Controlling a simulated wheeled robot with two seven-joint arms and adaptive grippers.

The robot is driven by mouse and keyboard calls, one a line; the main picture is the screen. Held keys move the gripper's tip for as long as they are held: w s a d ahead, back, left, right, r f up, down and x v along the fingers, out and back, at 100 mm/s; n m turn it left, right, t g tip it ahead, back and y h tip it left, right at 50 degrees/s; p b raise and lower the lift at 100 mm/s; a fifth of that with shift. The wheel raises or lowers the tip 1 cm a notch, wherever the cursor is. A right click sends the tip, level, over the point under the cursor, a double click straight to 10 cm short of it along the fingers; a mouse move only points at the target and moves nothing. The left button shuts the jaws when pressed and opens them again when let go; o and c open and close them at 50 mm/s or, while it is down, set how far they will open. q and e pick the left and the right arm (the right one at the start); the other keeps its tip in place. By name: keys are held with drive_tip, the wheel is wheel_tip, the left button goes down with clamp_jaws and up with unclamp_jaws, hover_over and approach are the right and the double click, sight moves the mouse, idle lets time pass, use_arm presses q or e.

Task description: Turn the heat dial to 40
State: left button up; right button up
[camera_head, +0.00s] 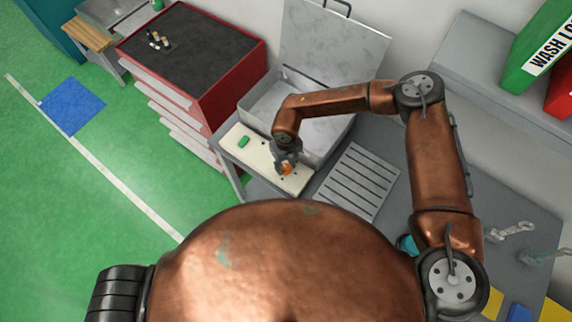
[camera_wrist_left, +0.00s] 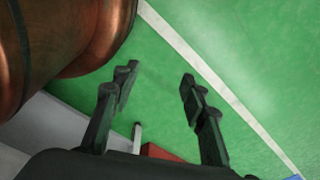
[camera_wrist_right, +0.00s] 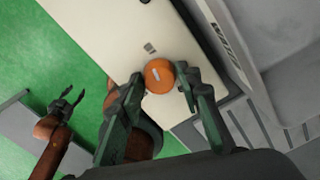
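The orange heat dial (camera_wrist_right: 159,76) is on the cream control panel (camera_wrist_right: 110,35), with a pale mark on its face. The dial also shows in the head view (camera_head: 287,169), partly covered by my right gripper (camera_head: 287,160). In the right wrist view, my right gripper (camera_wrist_right: 158,80) has its fingertips on either side of the dial, with small gaps visible; firm contact cannot be seen. My left gripper (camera_wrist_left: 158,82) is open and empty above the green floor, and also shows in the right wrist view (camera_wrist_right: 72,97). The scale numbers are not readable.
A green button (camera_head: 243,141) is on the panel. A metal basin with a raised lid (camera_head: 333,45) stands behind it. A slatted grate (camera_head: 357,182) lies to the right on the grey bench. A red drawer cabinet (camera_head: 230,88) stands to the left.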

drive_tip(key=shift+s, duration=0.1)
drive_tip(key=c, duration=0.7)
use_arm(q)
drive_tip(key=shift+s, duration=0.55)
drive_tip(key=shift+f, duration=0.1)
